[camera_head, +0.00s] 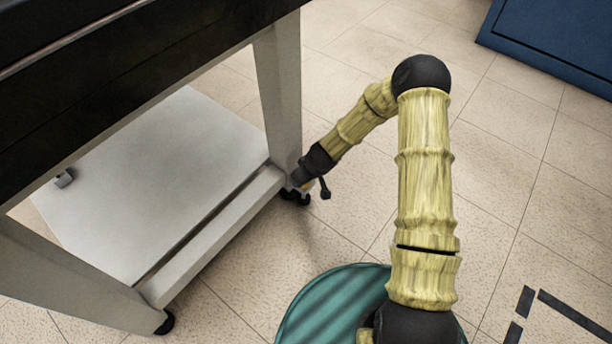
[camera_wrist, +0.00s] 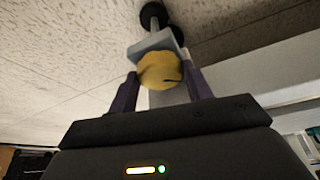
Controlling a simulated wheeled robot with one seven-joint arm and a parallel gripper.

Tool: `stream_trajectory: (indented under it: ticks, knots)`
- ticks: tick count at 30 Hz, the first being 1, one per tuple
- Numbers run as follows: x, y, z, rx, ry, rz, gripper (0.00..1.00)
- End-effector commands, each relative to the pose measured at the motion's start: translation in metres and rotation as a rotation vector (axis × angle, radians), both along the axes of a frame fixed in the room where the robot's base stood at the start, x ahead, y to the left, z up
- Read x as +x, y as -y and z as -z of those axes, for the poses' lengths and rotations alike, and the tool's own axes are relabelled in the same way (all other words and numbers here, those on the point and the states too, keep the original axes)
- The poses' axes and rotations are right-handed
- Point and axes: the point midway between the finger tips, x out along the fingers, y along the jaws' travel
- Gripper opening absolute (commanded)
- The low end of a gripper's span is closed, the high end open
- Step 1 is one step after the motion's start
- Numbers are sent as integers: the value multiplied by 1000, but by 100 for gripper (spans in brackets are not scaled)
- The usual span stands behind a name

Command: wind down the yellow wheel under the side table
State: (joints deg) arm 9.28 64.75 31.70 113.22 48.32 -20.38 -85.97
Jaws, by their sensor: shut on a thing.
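The side table (camera_head: 187,240) stands at the left in the head view, with a grey frame, a low white shelf and black casters. The yellow wheel (camera_wrist: 160,71) shows in the wrist view under a grey plate, with a black caster (camera_wrist: 154,17) beyond it. My gripper (camera_wrist: 158,88) has its two dark purple fingers on either side of the yellow wheel and is shut on it.
The table's dark top (camera_head: 120,85) hangs over the low white shelf (camera_head: 170,175). A blue object (camera_head: 550,45) stands at the upper right. Black tape marks (camera_head: 570,315) lie on the tiled floor at the lower right. The floor right of my arm is clear.

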Motion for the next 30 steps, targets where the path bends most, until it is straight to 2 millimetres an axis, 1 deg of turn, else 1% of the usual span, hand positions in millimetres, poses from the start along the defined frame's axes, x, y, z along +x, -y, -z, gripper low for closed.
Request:
stream_trajectory:
  ticks: [6,13,18,29,30]
  knots:
    - [-1,-1,-3,-3,-1,132,27]
    - [-2,-1,-2,-2,-2,231,27]
    - [-1,-1,-1,-2,-1,262,27]
    - [-1,0,0,-2,-1,268,27]
    - [-1,0,0,-3,-1,268,55]
